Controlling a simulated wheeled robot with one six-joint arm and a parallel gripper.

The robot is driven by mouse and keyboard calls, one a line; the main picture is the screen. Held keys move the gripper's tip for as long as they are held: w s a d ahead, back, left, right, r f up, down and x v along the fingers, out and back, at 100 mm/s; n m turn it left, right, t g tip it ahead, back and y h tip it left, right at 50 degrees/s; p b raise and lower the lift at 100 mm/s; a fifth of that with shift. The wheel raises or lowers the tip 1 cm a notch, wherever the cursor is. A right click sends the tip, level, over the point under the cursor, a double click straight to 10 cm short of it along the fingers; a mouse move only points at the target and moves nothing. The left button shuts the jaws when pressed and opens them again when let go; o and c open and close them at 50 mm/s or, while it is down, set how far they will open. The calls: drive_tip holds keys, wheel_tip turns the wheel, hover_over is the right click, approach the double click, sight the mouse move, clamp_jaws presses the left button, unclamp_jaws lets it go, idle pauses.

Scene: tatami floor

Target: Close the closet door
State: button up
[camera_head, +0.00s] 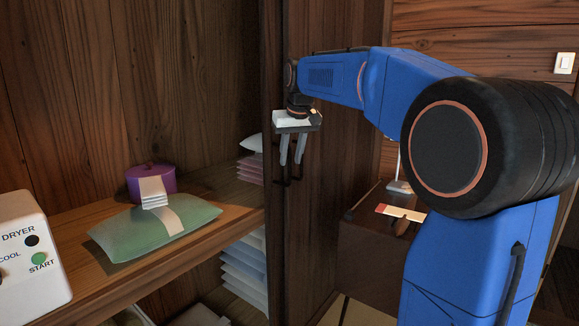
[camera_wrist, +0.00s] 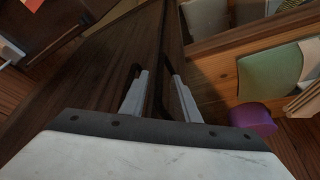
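The closet door (camera_head: 345,190) is a dark brown wooden panel standing open, its front edge toward me. The closet interior is exposed to its left. A thin black handle (camera_head: 283,183) is on the door's edge, partly hidden by my fingers. My gripper (camera_head: 291,163) points down at this edge, with its two grey fingers apart. In the wrist view the fingers of my gripper (camera_wrist: 153,75) straddle the dark edge of the door (camera_wrist: 95,70). I cannot tell whether they touch the door or the handle.
A white dryer box (camera_head: 30,255) stands at the front left. A low brown cabinet (camera_head: 375,245) stands right of the door, partly behind my arm.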

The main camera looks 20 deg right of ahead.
sight(290, 161)
drive_tip(key=shift+x, duration=1.95)
clamp_jaws()
